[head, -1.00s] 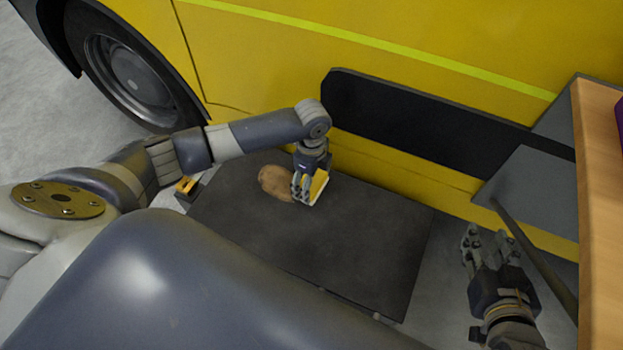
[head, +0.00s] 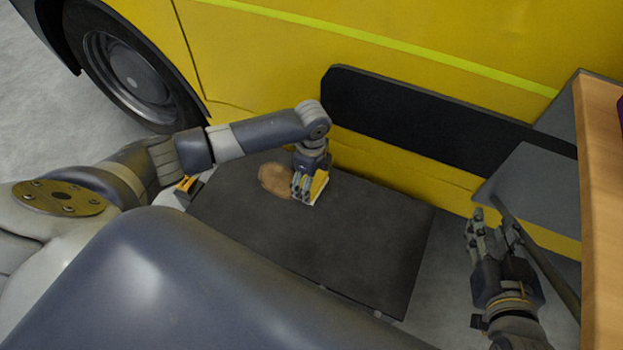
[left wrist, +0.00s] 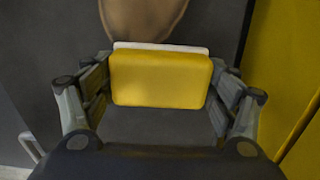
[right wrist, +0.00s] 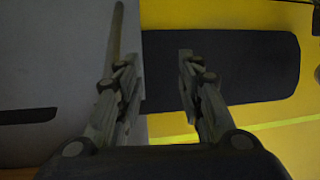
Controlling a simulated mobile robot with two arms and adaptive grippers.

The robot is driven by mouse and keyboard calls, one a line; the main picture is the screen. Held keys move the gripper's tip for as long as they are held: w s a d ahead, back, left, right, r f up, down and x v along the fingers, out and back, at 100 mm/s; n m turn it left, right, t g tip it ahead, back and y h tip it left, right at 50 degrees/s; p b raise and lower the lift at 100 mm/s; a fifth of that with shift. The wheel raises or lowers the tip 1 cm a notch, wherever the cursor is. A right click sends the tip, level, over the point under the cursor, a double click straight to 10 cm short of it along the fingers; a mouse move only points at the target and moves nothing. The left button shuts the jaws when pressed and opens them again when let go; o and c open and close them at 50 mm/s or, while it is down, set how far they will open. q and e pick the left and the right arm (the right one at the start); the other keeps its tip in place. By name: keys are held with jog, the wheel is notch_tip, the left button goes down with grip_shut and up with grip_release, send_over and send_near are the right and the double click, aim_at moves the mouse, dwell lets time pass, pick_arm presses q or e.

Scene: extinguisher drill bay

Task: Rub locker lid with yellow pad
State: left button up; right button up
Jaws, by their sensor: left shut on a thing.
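The locker lid (head: 340,245) is a flat dark grey panel in front of the yellow vehicle. A brown patch (head: 272,180) marks its upper left part. My left gripper (head: 309,192) is shut on the yellow pad (head: 319,187), which has a white underside. The pad is at the lid, just right of the patch; I cannot tell for certain whether it touches. In the left wrist view the pad (left wrist: 160,80) sits between the fingers, with the patch (left wrist: 143,15) just beyond it. My right gripper (head: 488,228) is open and empty, right of the lid; it also shows in the right wrist view (right wrist: 160,75).
The yellow vehicle (head: 420,50) with a black panel (head: 400,110) stands behind the lid. A grey panel with a dark pole (head: 540,255) and a wooden surface (head: 600,200) are close to my right gripper. A small orange-and-black item (head: 187,186) is left of the lid.

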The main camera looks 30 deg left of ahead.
pick_arm(q)
jog(key=shift+f, duration=0.25)
pick_arm(e)
jog(key=shift+w+a+r, duration=0.1)
jog(key=shift+r, duration=0.15)
